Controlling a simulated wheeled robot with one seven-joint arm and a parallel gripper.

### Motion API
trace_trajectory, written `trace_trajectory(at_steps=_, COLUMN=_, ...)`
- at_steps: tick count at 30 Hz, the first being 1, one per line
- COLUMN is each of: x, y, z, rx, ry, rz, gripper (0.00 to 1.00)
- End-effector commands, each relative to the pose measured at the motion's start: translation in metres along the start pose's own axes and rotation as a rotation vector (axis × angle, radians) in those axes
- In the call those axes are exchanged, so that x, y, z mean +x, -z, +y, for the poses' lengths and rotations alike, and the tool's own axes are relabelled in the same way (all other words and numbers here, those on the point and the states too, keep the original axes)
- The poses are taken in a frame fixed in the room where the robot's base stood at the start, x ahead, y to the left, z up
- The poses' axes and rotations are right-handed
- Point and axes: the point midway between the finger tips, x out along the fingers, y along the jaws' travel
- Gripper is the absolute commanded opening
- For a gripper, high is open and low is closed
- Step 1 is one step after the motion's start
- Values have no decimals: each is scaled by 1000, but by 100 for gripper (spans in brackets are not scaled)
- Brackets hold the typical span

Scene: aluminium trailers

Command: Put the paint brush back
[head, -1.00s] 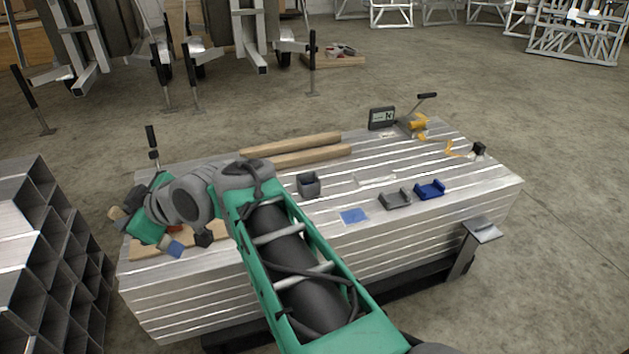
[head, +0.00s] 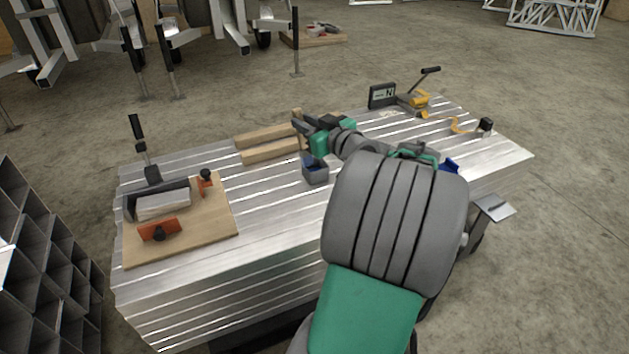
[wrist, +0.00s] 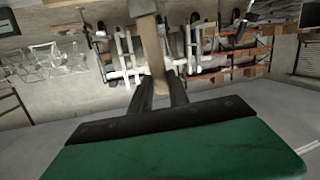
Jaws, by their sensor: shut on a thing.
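My gripper (head: 304,127) is above the table and shut on the paint brush. In the wrist view my gripper (wrist: 160,88) closes its two dark fingers on the brush's light wooden handle (wrist: 153,45). The brush stretches away from the fingers, with a grey part at the picture's top edge, where it is cut off. In the head view the paint brush (head: 297,114) shows only as a small tan piece at the fingertips. A grey open-topped cup (head: 315,174) stands on the table just below and slightly right of my gripper. Its inside shows only partly.
The ridged aluminium table (head: 262,190) carries a wooden board (head: 215,222) with clamps and a block at left. Two wooden bars (head: 268,152) lie behind the cup. A digital display (head: 382,95) and a yellow tool (head: 415,101) stand at back right. My arm hides the table's front right.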

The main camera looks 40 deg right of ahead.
Motion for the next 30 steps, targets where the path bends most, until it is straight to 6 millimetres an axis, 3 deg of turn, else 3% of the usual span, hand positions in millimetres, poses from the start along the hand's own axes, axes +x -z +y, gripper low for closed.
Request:
trace_trajectory(at_steps=1, x=-10, y=-17, z=30, rx=32, ry=-53, rz=27, gripper=0)
trace_trajectory(at_steps=3, x=-24, y=-26, z=63, rx=60, ry=-113, rz=69, gripper=0)
trace_trajectory(at_steps=6, x=-41, y=-36, z=94, rx=87, ry=-174, rz=113, gripper=0)
trace_trajectory(at_steps=9, x=-50, y=-40, z=110, rx=101, ry=-207, rz=137, gripper=0)
trace_trajectory(at_steps=13, x=-37, y=-47, z=111, rx=105, ry=-211, rz=145, gripper=0)
trace_trajectory(at_steps=21, x=44, y=-69, z=99, rx=102, ry=-208, rz=144, gripper=0)
trace_trajectory(at_steps=24, x=64, y=-89, z=97, rx=105, ry=-211, rz=142, gripper=0)
trace_trajectory(at_steps=30, x=88, y=-108, z=93, rx=104, ry=-213, rz=143, gripper=0)
